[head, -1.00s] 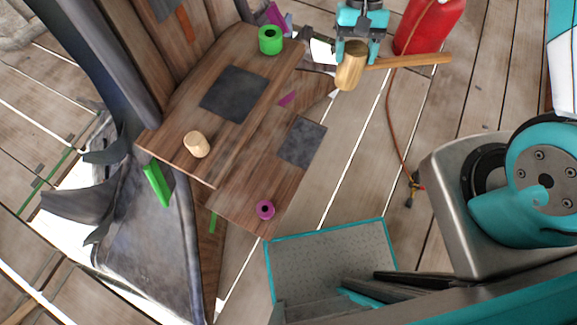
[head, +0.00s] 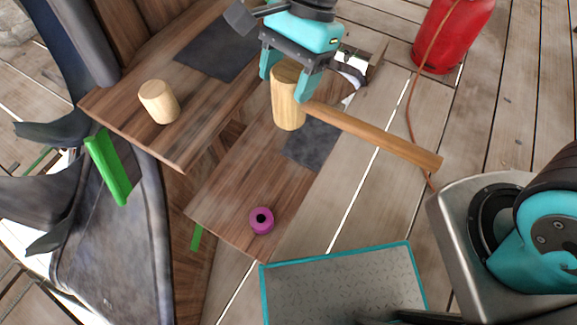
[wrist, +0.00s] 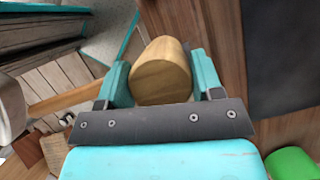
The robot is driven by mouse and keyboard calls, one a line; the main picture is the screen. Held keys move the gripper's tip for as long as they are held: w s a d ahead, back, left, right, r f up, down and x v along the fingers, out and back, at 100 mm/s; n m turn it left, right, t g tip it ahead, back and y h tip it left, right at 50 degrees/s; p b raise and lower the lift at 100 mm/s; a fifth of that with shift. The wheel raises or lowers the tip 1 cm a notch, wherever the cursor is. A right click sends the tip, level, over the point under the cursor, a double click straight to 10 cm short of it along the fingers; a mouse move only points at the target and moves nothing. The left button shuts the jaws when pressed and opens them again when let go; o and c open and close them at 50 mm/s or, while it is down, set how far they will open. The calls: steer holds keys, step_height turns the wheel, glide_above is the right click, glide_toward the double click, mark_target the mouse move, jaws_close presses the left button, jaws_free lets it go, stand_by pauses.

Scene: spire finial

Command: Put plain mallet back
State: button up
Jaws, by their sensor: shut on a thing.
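The plain wooden mallet (head: 289,103) has a pale barrel head and a long brown handle that points to the lower right in the head view. My gripper (head: 286,84) is shut on the mallet's head, with a teal finger on each side. In the wrist view the round end of the mallet head (wrist: 161,80) sits between the fingers, and the handle runs left. In the head view the mallet overlaps a dark square patch (head: 312,143) on the lower wooden board (head: 225,208). I cannot tell how high above the board it is.
A short wooden cylinder (head: 159,101) stands on the upper board beside a larger dark patch (head: 217,50). A magenta ring (head: 261,220) lies on the lower board. A green bar (head: 108,167) is at left, a teal-rimmed tray (head: 345,288) in front, and a red tank (head: 452,35) at back right.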

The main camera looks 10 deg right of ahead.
step_height(320, 180, down, 25)
steer(key=b, duration=0.6)
steer(key=shift+b, duration=0.3)
steer(key=shift+f, duration=0.1)
steer(key=o, duration=1.6)
steer(key=shift+c, duration=0.2)
steer(key=p+v, duration=0.4)
steer(key=v, duration=0.8)
steer(key=s+d+r+n+t, duration=0.1)
steer(key=s+d+r+n, duration=0.2)
steer(key=s+r+n, duration=0.3)
steer(key=s+d+r+n+t, duration=0.2)
steer(key=s+r+n, duration=0.5)
steer(key=r+n, duration=0.4)
step_height(320, 180, up, 4)
steer(key=shift+s+d+f+y, duration=0.2)
steer(key=shift+d+y, duration=0.1)
steer(key=shift+d, duration=0.35)
